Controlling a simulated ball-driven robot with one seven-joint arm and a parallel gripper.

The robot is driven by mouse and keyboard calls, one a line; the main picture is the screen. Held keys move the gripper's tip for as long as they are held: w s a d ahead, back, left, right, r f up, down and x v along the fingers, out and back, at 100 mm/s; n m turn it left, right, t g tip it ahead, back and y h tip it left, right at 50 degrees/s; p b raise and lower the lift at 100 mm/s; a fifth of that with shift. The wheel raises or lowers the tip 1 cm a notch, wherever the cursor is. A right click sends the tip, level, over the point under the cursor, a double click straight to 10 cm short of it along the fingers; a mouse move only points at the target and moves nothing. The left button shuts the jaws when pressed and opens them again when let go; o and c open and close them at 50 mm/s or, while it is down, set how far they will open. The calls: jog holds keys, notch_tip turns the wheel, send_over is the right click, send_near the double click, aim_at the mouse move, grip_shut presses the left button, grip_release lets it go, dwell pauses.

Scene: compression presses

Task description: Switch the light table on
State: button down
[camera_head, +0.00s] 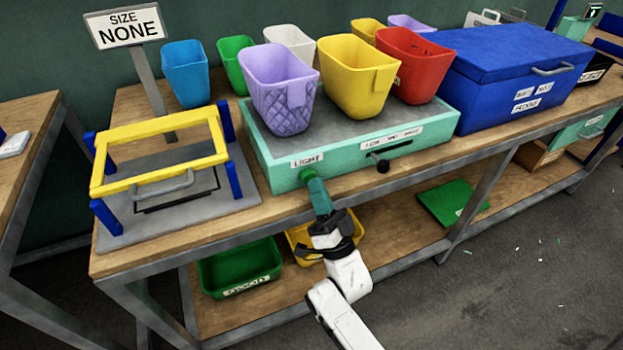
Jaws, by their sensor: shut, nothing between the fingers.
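The light table (285,178) is a teal box with a dark grey top, on the workbench. A label reading "LIGHT" (307,160) is on its front face at the left. A green knob or button (306,174) shows just below that label. My gripper (312,183) is shut, with its teal tip right at the green part. I cannot tell whether they touch. The top looks dark grey, with no visible glow.
Several coloured bins, including a purple one (280,92) and a yellow one (355,80), stand on the light table. A yellow-and-blue frame (160,150) is to the left, and a blue chest (510,60) to the right.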

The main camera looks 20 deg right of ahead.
jog(key=shift+w+a, duration=0.2)
jog(key=shift+w, duration=0.1)
jog(key=s+p, duration=0.1)
jog(key=s, duration=0.5)
jog(key=shift+p, duration=0.35)
jog(key=shift+s+d, duration=0.1)
jog(key=shift+d, duration=0.05)
jog(key=shift+r, duration=0.1)
jog(key=s+a+m+g+h+p, duration=0.1)
jog(key=s+m+g+h+p, duration=0.2)
jog(key=s+m+g+p, duration=0.5)
jog(key=shift+s+a+m+p, duration=0.15)
jog(key=shift+s+m+p, duration=0.4)
jog(key=shift+m+p, duration=2.55)
jog(key=shift+n+p, duration=1)
